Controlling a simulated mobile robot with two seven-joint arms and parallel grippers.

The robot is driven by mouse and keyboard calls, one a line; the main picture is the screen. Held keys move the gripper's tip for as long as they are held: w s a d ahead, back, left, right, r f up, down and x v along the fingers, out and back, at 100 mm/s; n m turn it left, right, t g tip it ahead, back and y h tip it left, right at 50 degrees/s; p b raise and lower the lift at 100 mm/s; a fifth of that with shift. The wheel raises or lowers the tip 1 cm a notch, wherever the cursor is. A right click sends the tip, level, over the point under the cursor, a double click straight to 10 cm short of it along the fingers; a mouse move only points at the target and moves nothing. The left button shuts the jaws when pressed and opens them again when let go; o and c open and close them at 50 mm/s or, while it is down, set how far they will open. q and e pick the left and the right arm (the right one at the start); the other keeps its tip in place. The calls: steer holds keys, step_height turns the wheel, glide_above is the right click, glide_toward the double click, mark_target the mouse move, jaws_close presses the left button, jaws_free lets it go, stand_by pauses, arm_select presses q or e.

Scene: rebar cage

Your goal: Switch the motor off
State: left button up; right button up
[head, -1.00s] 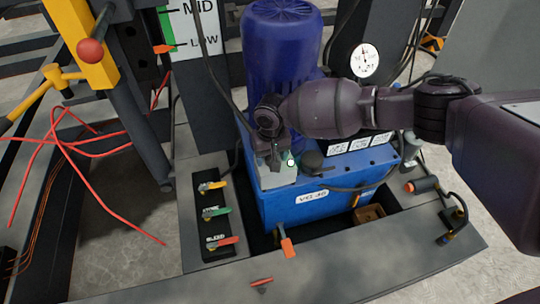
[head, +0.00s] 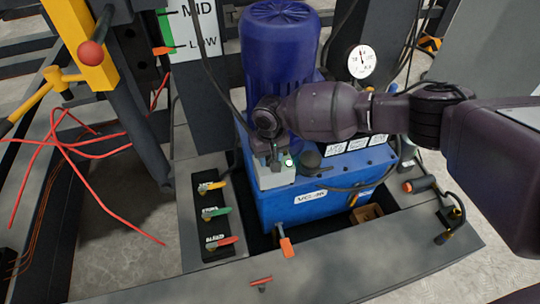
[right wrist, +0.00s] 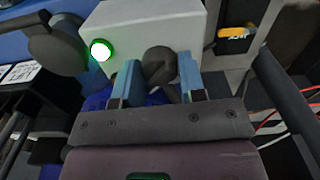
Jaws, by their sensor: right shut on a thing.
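The blue motor (head: 280,50) stands upright on the blue power unit (head: 310,208). A pale grey switch box (head: 272,178) sits on the unit's front left corner; it also shows in the right wrist view (right wrist: 128,30). It carries a dark rotary knob (right wrist: 158,62) and a lit green-ringed lamp (right wrist: 100,50). My right gripper (head: 274,160) reaches down at the box from the right. In the right wrist view, its two blue-padded fingers (right wrist: 158,80) are shut on the knob, one on each side. The knob's markings cannot be read. My left gripper is not in view.
A black cap (head: 310,160) stands right of the switch box. Yellow, green and red valve levers (head: 216,212) are at the left. A gauge (head: 361,62) stands behind. Hoses and a dark cable run close to the motor. Red rods (head: 85,150) lie at far left.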

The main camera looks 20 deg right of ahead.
steer(key=shift+r+n+p, duration=0.2)
steer(key=shift+n+p, duration=0.25)
steer(key=shift+n, duration=0.05)
steer(key=n+p, duration=0.1)
steer(key=n, duration=0.3)
steer(key=shift+f, duration=0.2)
steer(key=n, duration=0.5)
steer(key=shift+f+n, duration=0.1)
steer(key=shift+n, duration=0.2)
steer(key=n, duration=0.4)
steer(key=shift+s, duration=0.1)
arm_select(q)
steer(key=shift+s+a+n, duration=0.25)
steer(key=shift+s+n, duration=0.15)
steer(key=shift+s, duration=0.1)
arm_select(e)
steer(key=shift+n, duration=1.3)
steer(key=o, duration=0.9)
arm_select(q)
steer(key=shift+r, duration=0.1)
